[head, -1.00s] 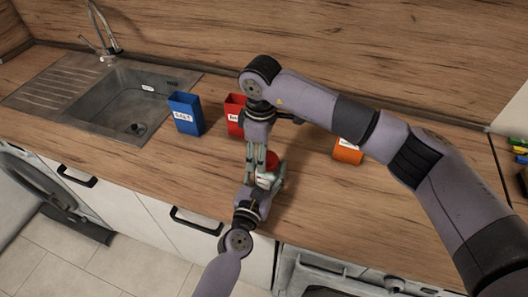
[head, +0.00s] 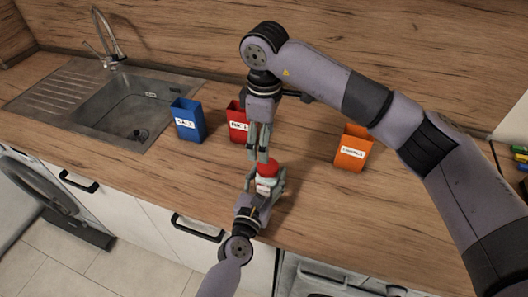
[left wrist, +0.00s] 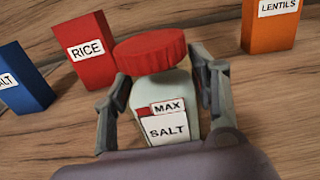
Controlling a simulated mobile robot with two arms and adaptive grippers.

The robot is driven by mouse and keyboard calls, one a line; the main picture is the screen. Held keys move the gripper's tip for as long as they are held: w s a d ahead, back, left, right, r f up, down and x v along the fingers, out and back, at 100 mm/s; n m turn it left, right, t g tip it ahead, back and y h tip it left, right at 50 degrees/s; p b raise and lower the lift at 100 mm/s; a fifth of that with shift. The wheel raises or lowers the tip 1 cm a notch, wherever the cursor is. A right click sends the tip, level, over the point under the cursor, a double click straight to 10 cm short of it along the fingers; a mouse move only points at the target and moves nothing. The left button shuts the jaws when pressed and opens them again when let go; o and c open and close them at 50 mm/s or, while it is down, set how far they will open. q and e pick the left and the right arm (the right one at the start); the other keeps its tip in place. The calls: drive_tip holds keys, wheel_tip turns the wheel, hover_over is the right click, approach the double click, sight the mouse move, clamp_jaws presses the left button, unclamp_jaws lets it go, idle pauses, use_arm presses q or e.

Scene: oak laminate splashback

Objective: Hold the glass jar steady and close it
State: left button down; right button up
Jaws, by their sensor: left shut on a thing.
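The glass jar (left wrist: 170,97) stands upright on the worktop with a pale label reading MAX and SALT; it also shows in the head view (head: 266,183). A red lid (left wrist: 150,50) sits on its mouth and looks slightly tilted in the left wrist view; it also shows in the head view (head: 267,168). My left gripper (head: 265,187) is shut on the jar, one finger on each side of its body. My right gripper (head: 258,158) points down just above and behind the lid, apart from it, with a narrow gap between its fingers. It is outside the left wrist view.
Behind the jar stand a blue SALT box (head: 188,120), a red RICE box (head: 238,123) and, to the right, an orange LENTILS box (head: 353,150). A sink (head: 125,105) is at the left. The worktop between the jar and the orange box is clear.

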drive_tip(key=shift+r, duration=2)
use_arm(q)
drive_tip(key=c, duration=0.5)
unclamp_jaws()
drive_tip(key=v, duration=1.2)
